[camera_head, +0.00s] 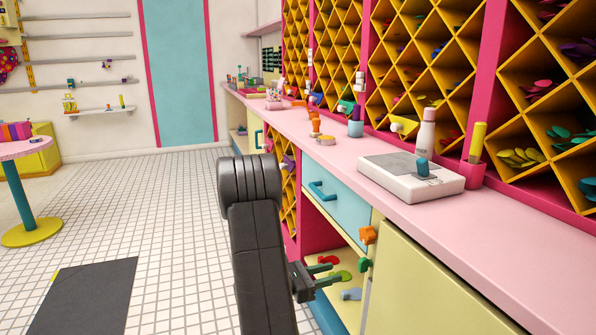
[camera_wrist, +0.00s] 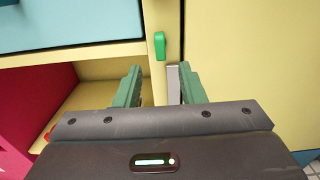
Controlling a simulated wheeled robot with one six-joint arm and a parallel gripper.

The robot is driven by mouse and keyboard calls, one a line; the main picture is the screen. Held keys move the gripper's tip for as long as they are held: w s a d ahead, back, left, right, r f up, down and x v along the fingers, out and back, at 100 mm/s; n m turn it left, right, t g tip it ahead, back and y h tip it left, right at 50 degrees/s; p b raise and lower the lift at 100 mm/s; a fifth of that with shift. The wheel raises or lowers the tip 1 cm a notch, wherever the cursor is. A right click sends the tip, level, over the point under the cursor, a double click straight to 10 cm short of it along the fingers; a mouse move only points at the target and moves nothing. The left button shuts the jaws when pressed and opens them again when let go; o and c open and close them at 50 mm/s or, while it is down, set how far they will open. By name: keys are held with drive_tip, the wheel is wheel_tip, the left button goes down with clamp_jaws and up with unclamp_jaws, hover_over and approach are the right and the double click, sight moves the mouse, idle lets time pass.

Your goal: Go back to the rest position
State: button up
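My gripper (camera_head: 335,269) is low in front of the counter's cabinets, at the right edge of the open shelf compartment. In the wrist view my gripper (camera_wrist: 160,84) has its two green fingers apart, with no object held between them. A small green handle (camera_wrist: 159,46) shows just beyond the fingertips, on the pale yellow cabinet front; whether they touch it I cannot tell. A narrow grey strip (camera_wrist: 172,84) shows beside the right finger. My dark arm runs up the middle of the head view and hides part of the floor and counter front.
The pink counter (camera_head: 395,215) carries a white scale-like device (camera_head: 411,181) and a bottle (camera_head: 425,132). Below it are a blue drawer (camera_head: 335,192), an orange handle (camera_head: 368,235) and a yellow cabinet door (camera_head: 430,285). The tiled floor (camera_head: 165,220) at left is mostly clear, beyond a dark mat (camera_head: 92,295).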

sight(359, 264)
drive_tip(key=b+x, duration=0.1)
drive_tip(key=x, duration=0.8)
drive_tip(key=shift+d, duration=0.15)
drive_tip(key=p+v, duration=0.2)
drive_tip(key=v, duration=1.1)
drive_tip(key=b+x, duration=0.1)
drive_tip(key=x, duration=1.2)
drive_tip(key=shift+w+d+r+b, duration=0.1)
drive_tip(key=shift+b, duration=0.3)
drive_tip(key=shift+r+n+p, duration=0.15)
drive_tip(key=shift+n+p, duration=0.75)
drive_tip(key=shift+p, duration=0.25)
drive_tip(key=n+p, duration=0.3)
drive_tip(key=shift+a+n+p, duration=0.3)
drive_tip(key=shift+a+n, duration=0.2)
drive_tip(key=shift+n, duration=0.1)
drive_tip(key=v, duration=1)
drive_tip(key=shift+a+f, duration=0.2)
drive_tip(key=shift+f, duration=0.05)
